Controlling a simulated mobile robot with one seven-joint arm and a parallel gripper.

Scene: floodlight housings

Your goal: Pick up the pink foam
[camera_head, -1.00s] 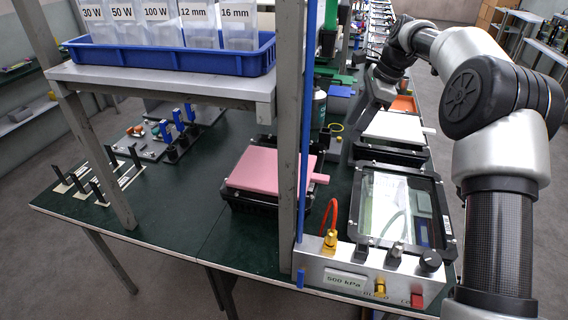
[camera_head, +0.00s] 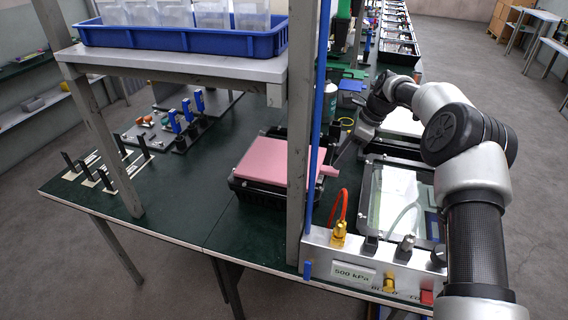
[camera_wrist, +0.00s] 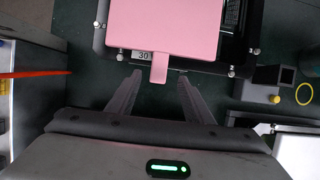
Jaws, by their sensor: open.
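The pink foam (camera_head: 272,161) is a flat square sheet with a small tab on its right side. It lies on top of a black housing (camera_head: 262,192) on the green table, partly hidden behind the grey post. In the wrist view the pink foam (camera_wrist: 165,25) is at the top, its tab (camera_wrist: 159,68) pointing down towards my gripper. My gripper (camera_wrist: 154,76) is open, and the tab's end lies between its fingertips in the picture, with nothing held. In the head view my gripper (camera_head: 338,166) is just right of the foam, near the tab.
A grey post (camera_head: 299,130) and blue rod (camera_head: 318,110) stand close in front of the foam. A shelf with a blue bin (camera_head: 185,38) is above left. A pressure box (camera_head: 360,268) with a red hose is at the front. Green table on the left is partly clear.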

